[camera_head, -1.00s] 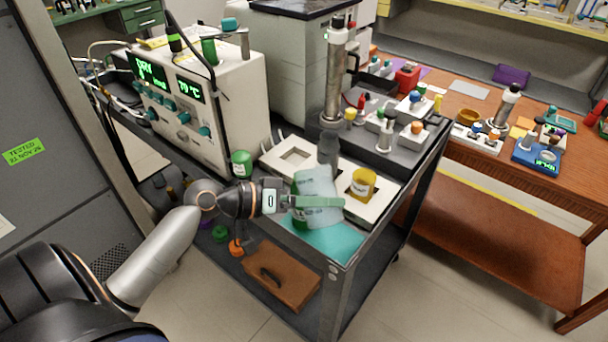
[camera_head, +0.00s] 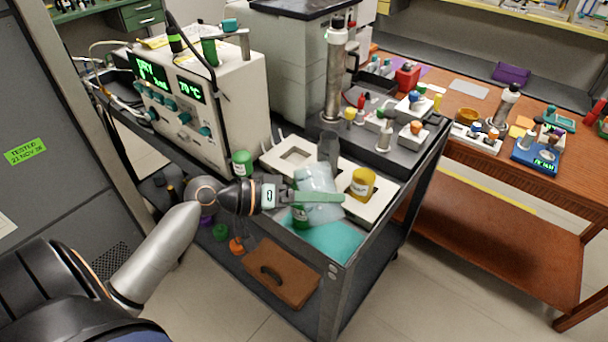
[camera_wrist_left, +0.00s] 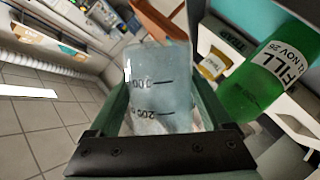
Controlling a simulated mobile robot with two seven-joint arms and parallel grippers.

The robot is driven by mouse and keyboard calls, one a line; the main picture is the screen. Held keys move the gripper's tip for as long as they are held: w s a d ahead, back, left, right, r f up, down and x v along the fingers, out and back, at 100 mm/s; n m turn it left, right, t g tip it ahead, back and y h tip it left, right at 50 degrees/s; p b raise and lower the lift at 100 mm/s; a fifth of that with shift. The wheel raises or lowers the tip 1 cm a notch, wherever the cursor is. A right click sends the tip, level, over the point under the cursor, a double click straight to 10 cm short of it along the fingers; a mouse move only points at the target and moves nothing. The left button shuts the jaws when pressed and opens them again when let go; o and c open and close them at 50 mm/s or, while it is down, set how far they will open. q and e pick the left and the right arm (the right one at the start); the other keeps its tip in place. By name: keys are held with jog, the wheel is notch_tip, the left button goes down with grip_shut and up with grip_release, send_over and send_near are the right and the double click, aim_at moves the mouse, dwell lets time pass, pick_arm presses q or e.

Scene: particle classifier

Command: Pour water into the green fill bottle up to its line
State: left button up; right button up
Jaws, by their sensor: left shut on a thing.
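My left gripper (camera_head: 338,198) is shut on a clear, bluish graduated beaker (camera_head: 317,182), which it holds tilted above the cart's front part. The beaker fills the middle of the left wrist view (camera_wrist_left: 158,92), between the green fingers; the water level in it is hard to tell. In the left wrist view the bottle (camera_wrist_left: 258,88) stands at the right with a white FILL label, close beside the gripper. Its line and water level are not clear. My right gripper is out of view.
A yellow jar (camera_head: 361,184) stands on a white tray (camera_head: 385,200) right of the beaker. A dark grey cylinder (camera_head: 328,148) stands behind. A teal mat (camera_head: 335,240) lies at the cart's front corner.

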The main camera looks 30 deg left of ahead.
aim_at(306, 184)
pick_arm(q)
jog(key=shift+r+n+h+p, duration=0.7)
jog(key=shift+r+n+p, duration=0.65)
jog(key=shift+n, duration=0.15)
dwell(2.6)
jog(key=shift+w+a+r+n+h+p, duration=0.2)
jog(key=shift+r+n+h+p, duration=0.2)
jog(key=shift+n+p, duration=0.2)
dwell(1.5)
